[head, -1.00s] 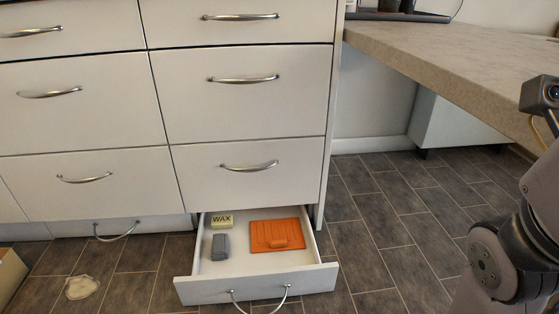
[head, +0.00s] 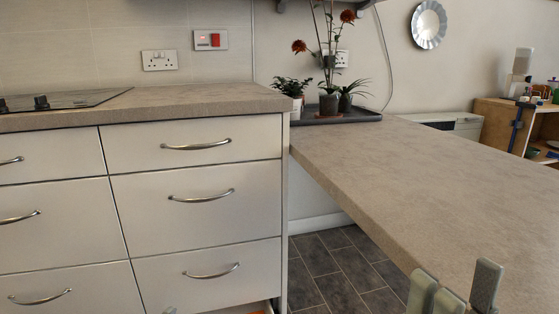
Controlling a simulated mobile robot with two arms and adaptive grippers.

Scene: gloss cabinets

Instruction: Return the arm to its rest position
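My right gripper (head: 456,284) shows at the bottom right, in front of the worktop, with its grey fingertips pointing up. Its fingers stand apart with nothing seen between them, and its lower part is cut off by the frame. The rest of my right arm is out of view. A small grey tip at the bottom edge, in front of the drawers, is too little to identify.
The stone-look worktop (head: 430,180) runs along the right, with its edge close to my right gripper. White drawers (head: 200,210) fill the left. The open bottom drawer (head: 238,308) barely shows. A potted plant (head: 328,100) stands in a dark tray at the back.

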